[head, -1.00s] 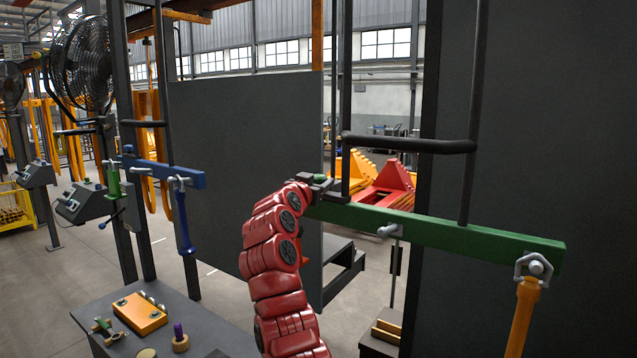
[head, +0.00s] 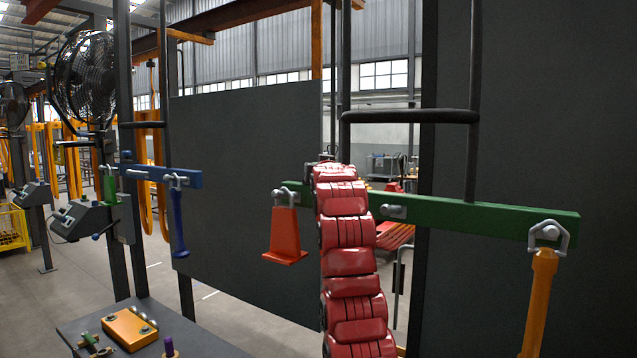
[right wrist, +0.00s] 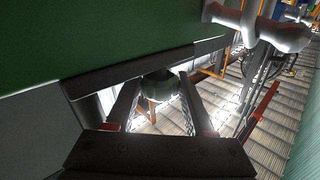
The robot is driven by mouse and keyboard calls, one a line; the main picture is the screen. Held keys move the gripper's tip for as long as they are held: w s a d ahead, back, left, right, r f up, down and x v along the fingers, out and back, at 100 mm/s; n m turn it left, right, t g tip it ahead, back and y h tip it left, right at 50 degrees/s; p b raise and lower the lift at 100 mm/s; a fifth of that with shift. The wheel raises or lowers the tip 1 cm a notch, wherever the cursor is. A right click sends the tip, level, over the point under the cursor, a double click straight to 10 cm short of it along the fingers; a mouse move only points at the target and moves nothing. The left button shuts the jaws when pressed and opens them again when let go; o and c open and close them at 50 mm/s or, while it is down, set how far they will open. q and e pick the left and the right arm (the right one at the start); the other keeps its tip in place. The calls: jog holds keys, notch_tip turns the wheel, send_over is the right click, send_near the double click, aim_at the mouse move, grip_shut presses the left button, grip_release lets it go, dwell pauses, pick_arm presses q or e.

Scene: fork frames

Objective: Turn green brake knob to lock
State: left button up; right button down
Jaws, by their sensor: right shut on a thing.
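The green brake knob (right wrist: 159,85) shows dark green in the right wrist view, between the two fingers of my right gripper (right wrist: 158,94). The gripper is shut on it, below a dark bar. In the head view my red right arm (head: 350,260) rises in front of the green beam (head: 470,222). It hides the knob and most of the gripper there. I cannot tell from these frames how far the knob is turned. My left gripper is in neither view now.
An orange cone-shaped piece (head: 285,236) hangs at the green beam's left end. A yellow-orange handle (head: 540,300) hangs at its right end. A black crossbar (head: 410,116) runs above. A dark table (head: 195,338) with an orange block (head: 130,328) stands at lower left.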

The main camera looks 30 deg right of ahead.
jog(key=shift+n+y, duration=0.3)
jog(key=shift+y, duration=0.1)
jog(key=shift+c, duration=1.4)
grip_release()
jog(key=shift+a, duration=0.1)
